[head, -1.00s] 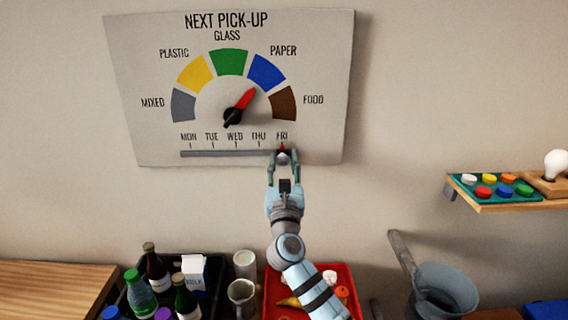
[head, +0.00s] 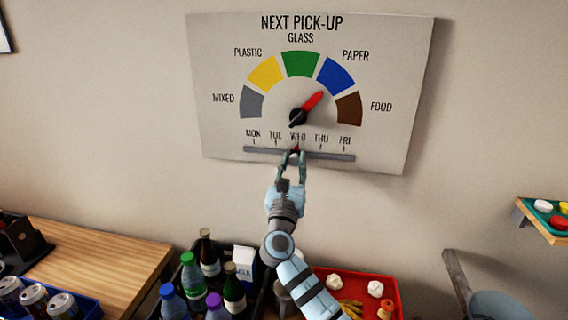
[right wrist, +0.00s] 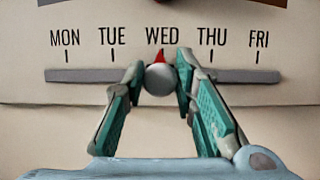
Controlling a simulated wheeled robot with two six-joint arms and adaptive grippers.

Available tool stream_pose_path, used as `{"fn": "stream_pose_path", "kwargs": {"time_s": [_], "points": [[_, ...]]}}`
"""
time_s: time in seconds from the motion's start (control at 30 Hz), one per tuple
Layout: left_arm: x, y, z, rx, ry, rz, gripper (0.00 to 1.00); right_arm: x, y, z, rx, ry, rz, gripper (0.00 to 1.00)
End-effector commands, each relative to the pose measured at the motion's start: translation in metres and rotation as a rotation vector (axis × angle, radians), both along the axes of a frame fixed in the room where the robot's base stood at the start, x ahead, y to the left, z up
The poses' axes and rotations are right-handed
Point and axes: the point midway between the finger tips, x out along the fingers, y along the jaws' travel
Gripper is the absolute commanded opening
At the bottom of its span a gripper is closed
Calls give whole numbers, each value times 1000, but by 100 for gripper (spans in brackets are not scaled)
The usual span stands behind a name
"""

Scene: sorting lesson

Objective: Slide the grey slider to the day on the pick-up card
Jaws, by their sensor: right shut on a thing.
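The pale board (head: 225,130) headed NEXT PICK-UP hangs on the wall in the head view. Its dial's red needle (head: 312,101) points up and right, at the blue PAPER segment. Below runs a grey slot (head: 330,156) under marks MON to FRI. The slider's round grey knob (right wrist: 161,80) with its red pointer (right wrist: 161,57) stands under WED in the right wrist view. My right gripper (head: 295,157) is shut on the knob, one finger on each side; it also fills the right wrist view (right wrist: 161,82). My left gripper is not in view.
A black crate of bottles (head: 262,290) and a red tray (head: 390,282) with small items lie below the board. A wooden table (head: 100,255) is at left, a small shelf (head: 540,224) at right. The wall around the board is clear.

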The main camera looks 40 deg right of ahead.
Motion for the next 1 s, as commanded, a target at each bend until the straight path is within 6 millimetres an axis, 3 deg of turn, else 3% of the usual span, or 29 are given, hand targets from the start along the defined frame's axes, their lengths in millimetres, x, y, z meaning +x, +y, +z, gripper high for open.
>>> {"fn": "stream_pose_path", "kwargs": {"time_s": [0.3,0.33,0.43,0.77,1.0], "points": [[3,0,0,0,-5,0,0,-1,-2,-2,1,4,-9,0],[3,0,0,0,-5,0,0,-1,-2,-2,2,4,-8,29],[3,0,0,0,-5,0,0,0,-1,-2,1,3,-6,45],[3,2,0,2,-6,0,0,0,2,-2,0,2,-4,45],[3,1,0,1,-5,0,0,-28,37,-23,6,4,-1,45]]}}
